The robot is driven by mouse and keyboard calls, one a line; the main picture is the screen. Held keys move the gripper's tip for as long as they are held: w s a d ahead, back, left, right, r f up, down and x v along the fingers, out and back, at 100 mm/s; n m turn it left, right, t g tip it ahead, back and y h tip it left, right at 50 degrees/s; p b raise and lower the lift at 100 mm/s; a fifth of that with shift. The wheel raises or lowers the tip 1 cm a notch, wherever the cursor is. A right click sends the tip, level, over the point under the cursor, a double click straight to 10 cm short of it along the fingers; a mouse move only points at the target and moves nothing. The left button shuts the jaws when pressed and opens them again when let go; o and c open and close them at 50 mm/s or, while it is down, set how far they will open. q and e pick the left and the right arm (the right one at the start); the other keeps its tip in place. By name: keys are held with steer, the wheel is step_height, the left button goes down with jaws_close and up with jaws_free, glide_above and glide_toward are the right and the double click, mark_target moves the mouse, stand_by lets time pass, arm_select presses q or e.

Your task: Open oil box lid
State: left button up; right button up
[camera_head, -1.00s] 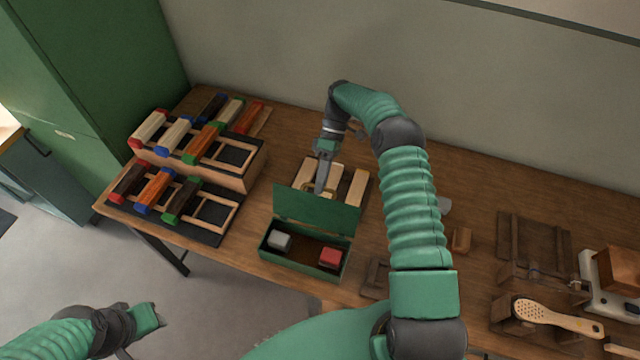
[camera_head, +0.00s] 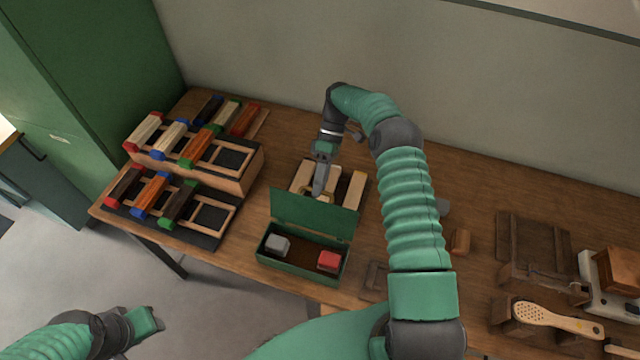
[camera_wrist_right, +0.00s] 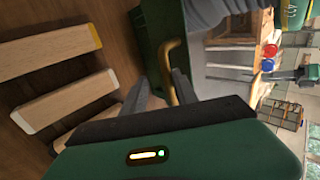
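The green oil box (camera_head: 300,275) stands near the table's front edge. Its green lid (camera_head: 313,216) stands up along the back side, so the inside shows, with a grey block (camera_head: 277,245) and a red block (camera_head: 329,261). My right gripper (camera_head: 318,192) points down just behind the lid's upper edge. In the right wrist view, the fingers of my right gripper (camera_wrist_right: 165,85) are apart, one on each side of the lid's brass handle (camera_wrist_right: 168,62). My left gripper (camera_head: 146,321) is low on the left, away from the table; its fingers cannot be made out.
Pale wooden blocks (camera_head: 356,188) lie behind the lid. Racks of coloured-end brush blocks (camera_head: 180,203) stand to the left. A wooden fixture (camera_head: 535,250) and a perforated brush body (camera_head: 555,318) are at the right. My right arm hides part of the table.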

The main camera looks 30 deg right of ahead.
steer(key=s+a+r+b, duration=0.3)
steer(key=s+a+r, duration=0.2)
steer(key=s, duration=0.8)
steer(key=a, duration=0.3)
steer(key=shift+s+a+b, duration=0.15)
steer(key=shift+s+b, duration=0.15)
